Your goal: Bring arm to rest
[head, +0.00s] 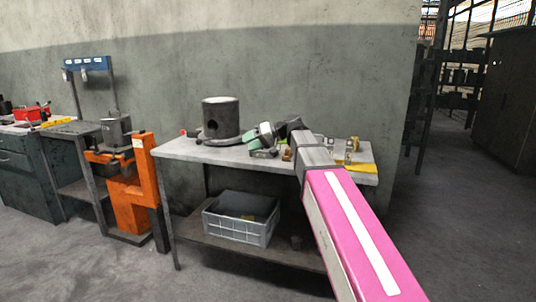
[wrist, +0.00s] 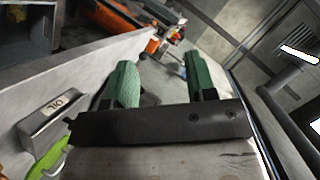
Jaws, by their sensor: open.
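My arm (head: 352,232), pink with a white stripe, reaches from the lower right over the right part of the worktable (head: 205,153). My gripper (wrist: 158,84) shows in the wrist view with its two green fingers apart and nothing between them. In the head view my gripper (head: 250,139) is small, over the middle of the tabletop, to the right of the dark cylinder (head: 221,117). Whether it touches anything on the table cannot be told.
A grey crate (head: 238,230) stands on the lower shelf. Small items and a yellow piece (head: 357,167) lie at the table's right. An orange press (head: 133,190) stands to the left. A wall (head: 300,70) rises behind. The floor (head: 450,240) at right is clear.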

